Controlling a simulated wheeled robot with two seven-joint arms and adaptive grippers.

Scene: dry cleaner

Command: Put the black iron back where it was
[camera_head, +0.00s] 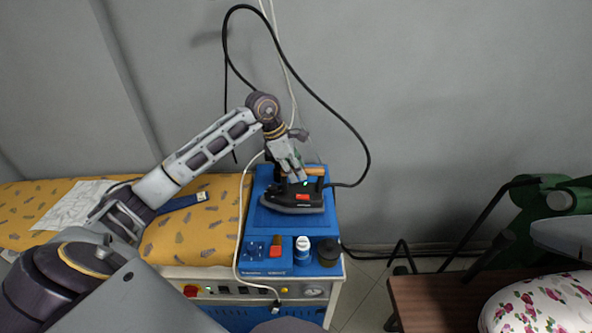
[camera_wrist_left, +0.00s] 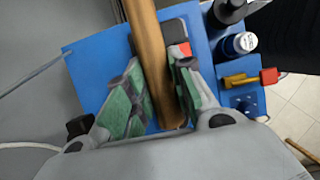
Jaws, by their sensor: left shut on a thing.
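The black iron (camera_head: 292,202) is over the blue metal stand (camera_head: 262,214) in the head view, its dark soleplate level and its tip toward the left. I cannot tell whether it touches the stand. Its wooden handle (camera_head: 314,171) points to the right, and a red patch shows on its body. My left gripper (camera_head: 300,176) comes down from above and is shut on the handle. In the left wrist view the brown handle (camera_wrist_left: 150,60) runs between the green-padded fingers (camera_wrist_left: 155,98); most of the iron is hidden behind it. My right gripper is not in view.
A yellow patterned ironing board (camera_head: 195,238) lies left. A black cable (camera_head: 325,103) loops above. A brown table (camera_head: 440,300) stands right.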

